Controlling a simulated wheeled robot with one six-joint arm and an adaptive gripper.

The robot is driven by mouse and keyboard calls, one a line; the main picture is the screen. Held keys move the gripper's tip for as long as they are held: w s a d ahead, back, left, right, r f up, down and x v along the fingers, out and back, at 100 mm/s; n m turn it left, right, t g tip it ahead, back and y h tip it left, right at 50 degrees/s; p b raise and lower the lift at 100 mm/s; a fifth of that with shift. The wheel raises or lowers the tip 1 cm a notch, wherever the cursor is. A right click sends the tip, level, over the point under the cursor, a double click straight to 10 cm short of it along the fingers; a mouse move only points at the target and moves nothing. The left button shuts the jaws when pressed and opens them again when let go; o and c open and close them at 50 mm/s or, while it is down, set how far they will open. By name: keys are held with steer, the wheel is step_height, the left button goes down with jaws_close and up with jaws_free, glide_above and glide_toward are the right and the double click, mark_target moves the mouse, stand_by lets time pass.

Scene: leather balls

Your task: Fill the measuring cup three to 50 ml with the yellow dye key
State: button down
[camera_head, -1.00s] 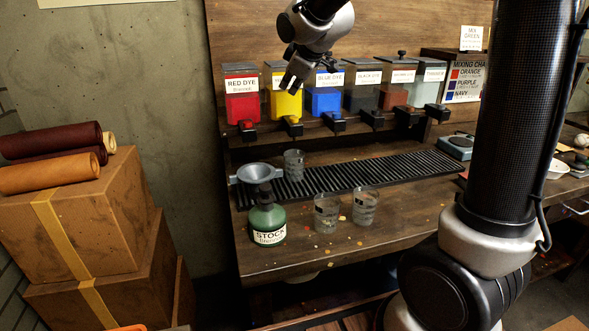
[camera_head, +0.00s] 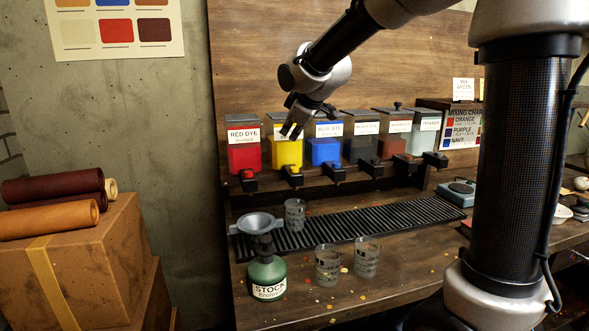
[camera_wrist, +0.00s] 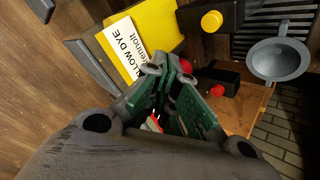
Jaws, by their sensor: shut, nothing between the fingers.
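The yellow dye dispenser (camera_head: 287,152) stands on the shelf between the red and blue ones, with its yellow key (camera_head: 294,169) on the front spout. The key also shows in the wrist view (camera_wrist: 211,21). My gripper (camera_head: 291,131) is shut and empty, in front of the upper part of the yellow dispenser, above the key and apart from it. One glass measuring cup (camera_head: 295,214) stands on the black ribbed mat beside the funnel. Two more cups (camera_head: 328,265) (camera_head: 367,257) stand on the bench in front. I cannot tell which is number three.
A grey funnel (camera_head: 260,223) sits at the mat's left end, with a green stock bottle (camera_head: 266,275) in front. The red dispenser (camera_head: 243,150) and blue dispenser (camera_head: 323,150) closely flank the yellow one. The ribbed mat (camera_head: 390,220) is clear to the right.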

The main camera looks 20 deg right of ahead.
mark_target(294, 168)
steer(key=shift+f, duration=3.25)
steer(key=shift+f, duration=0.4)
steer(key=shift+r, duration=0.1)
stand_by(3.5)
steer(key=shift+r, duration=0.35)
